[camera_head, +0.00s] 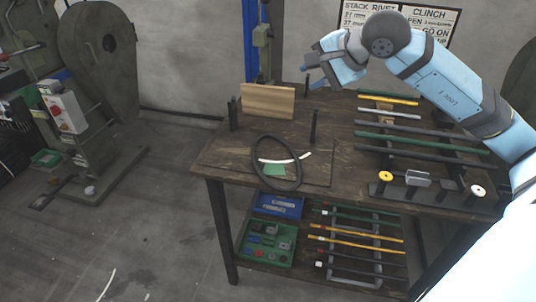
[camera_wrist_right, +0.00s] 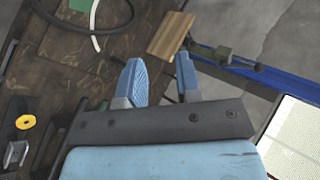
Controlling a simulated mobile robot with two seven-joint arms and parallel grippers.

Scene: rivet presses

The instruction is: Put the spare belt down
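The spare belt, a black loop (camera_head: 281,189), lies on the wooden workbench (camera_head: 225,160), with its near edge at the bench's front edge. A curved white strip (camera_head: 286,160) and a green patch (camera_head: 275,170) show inside the loop. Part of the belt (camera_wrist_right: 60,24) also shows at the top left of the right wrist view. My right gripper (camera_head: 316,73) is raised above the back of the bench, apart from the belt. In the right wrist view its two blue fingers (camera_wrist_right: 161,78) are spread with nothing between them. My left gripper is out of view.
A wooden block (camera_head: 267,101) and dark upright posts (camera_head: 314,126) stand on the bench. Coloured rods (camera_head: 400,139) lie on a rack to the right, near a yellow spool (camera_head: 385,176). A green bin (camera_head: 268,243) sits on the lower shelf. A press (camera_head: 98,60) stands left.

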